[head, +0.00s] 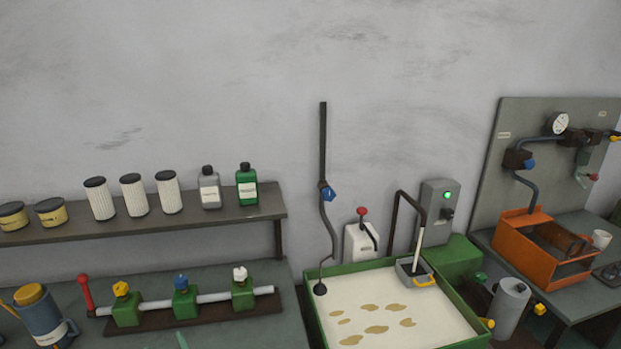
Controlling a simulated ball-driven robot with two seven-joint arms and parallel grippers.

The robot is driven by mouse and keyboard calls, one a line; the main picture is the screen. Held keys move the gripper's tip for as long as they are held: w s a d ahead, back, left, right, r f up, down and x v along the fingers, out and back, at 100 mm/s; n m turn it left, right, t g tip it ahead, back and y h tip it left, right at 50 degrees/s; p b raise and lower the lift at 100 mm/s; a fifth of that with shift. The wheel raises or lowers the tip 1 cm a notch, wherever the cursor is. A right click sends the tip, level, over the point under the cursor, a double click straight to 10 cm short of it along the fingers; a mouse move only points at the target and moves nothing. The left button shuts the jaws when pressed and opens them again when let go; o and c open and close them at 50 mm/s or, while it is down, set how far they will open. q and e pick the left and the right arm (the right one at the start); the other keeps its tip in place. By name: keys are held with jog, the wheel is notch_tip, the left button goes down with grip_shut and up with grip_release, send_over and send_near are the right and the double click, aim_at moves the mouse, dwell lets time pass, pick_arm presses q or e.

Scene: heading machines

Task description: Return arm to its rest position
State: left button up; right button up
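Neither of my arms nor my grippers can be made out in the head view. Whether either gripper is open, shut or holding something is not shown. The head view looks at a grey wall with a shelf and workbenches below it.
A wall shelf (140,229) bears tins, filters and bottles. Below it, a bench (240,333) holds a valve manifold (212,297) and a blue can (42,321). A green-rimmed tray (470,312) of pale liquid stands centre right. An orange box (523,263) sits on the right bench.

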pick_arm(q)
jog(key=d+r+m+t+h, duration=0.2)
jog(key=d+m+h, duration=0.6)
jog(key=h, duration=0.2)
jog(key=s+d+m+g+h, duration=0.35)
jog(key=s+m, duration=0.25)
jog(key=s, duration=0.3)
jog(key=s+a+r+g+y, duration=0.3)
jog(key=s+a+r+y, duration=0.1)
jog(key=s, duration=0.5)
jog(key=s+a+r+g+y, duration=0.3)
jog(key=s+r, duration=0.1)
jog(key=s, duration=0.5)
jog(key=s+d+f+g+h+b, duration=0.2)
jog(key=f+b, duration=0.2)
jog(key=f, duration=1.5)
jog(key=s+d+f+g+h+b, duration=0.1)
jog(key=s+d+f+b, duration=0.3)
jog(key=f, duration=1.4)
jog(key=s+a+f+n+g+h+b, duration=0.1)
jog(key=s+f+b, duration=0.6)
jog(key=s+f, duration=1)
notch_tip(320, 180, down, 4)
jog(key=shift+s+a+r+n+g, duration=0.2)
jog(key=shift+s+a+n+g, duration=0.2)
jog(key=shift+n+g, duration=0.65)
